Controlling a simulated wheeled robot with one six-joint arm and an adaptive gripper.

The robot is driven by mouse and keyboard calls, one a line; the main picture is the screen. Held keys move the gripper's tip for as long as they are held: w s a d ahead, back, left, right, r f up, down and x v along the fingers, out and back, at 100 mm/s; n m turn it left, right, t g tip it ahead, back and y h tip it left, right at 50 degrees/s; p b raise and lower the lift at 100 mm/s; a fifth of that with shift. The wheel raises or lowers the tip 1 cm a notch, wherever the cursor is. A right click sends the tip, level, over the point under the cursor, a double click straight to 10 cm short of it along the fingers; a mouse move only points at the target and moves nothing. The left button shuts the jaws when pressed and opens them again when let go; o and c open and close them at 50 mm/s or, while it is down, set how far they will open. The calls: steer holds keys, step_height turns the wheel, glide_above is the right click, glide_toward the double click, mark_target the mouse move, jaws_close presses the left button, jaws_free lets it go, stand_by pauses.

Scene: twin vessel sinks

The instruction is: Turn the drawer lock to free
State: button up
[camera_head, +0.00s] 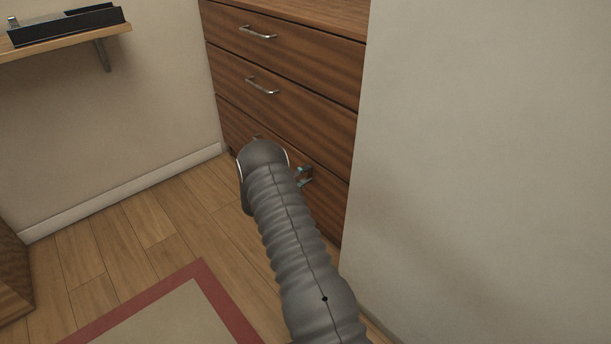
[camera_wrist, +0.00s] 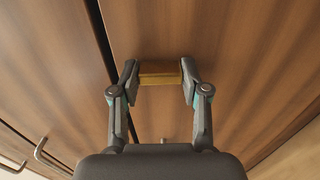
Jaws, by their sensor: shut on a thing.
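The drawer lock (camera_wrist: 160,73) shows in the wrist view as a brass-coloured block against a brown wooden drawer front. My gripper (camera_wrist: 160,80) has one finger on each side of it and is shut on it. In the head view, my gripper (camera_head: 304,177) is partly visible at the lowest drawer (camera_head: 333,204) of the wooden chest. My grey arm hides the lock there and part of that drawer. The block lies roughly level across the wrist view.
Upper drawers carry metal handles (camera_head: 257,32) and (camera_head: 262,86). A pale wall (camera_head: 480,150) stands close at the right of the chest. A shelf (camera_head: 70,40) with a black tray hangs at the left. Wooden floor and a red-bordered rug (camera_head: 205,272) are clear.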

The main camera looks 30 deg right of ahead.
steer(key=shift+f+n+b, duration=0.1)
steer(key=shift+n+b, duration=0.3)
steer(key=shift+b, duration=0.05)
steer(key=shift+f+n+b, duration=0.1)
steer(key=shift+n+b, duration=0.75)
steer(key=shift+n, duration=0.15)
steer(key=n+b, duration=0.2)
steer(key=n, duration=0.3)
steer(key=shift+n, duration=0.3)
steer(key=n+b, duration=0.1)
steer(key=n, duration=0.3)
steer(key=shift+r, duration=0.2)
steer(key=n, duration=0.5)
steer(key=shift+n, duration=0.4)
steer(key=o, duration=1.1)
steer(key=shift+o, duration=0.2)
steer(key=shift+a, duration=0.1)
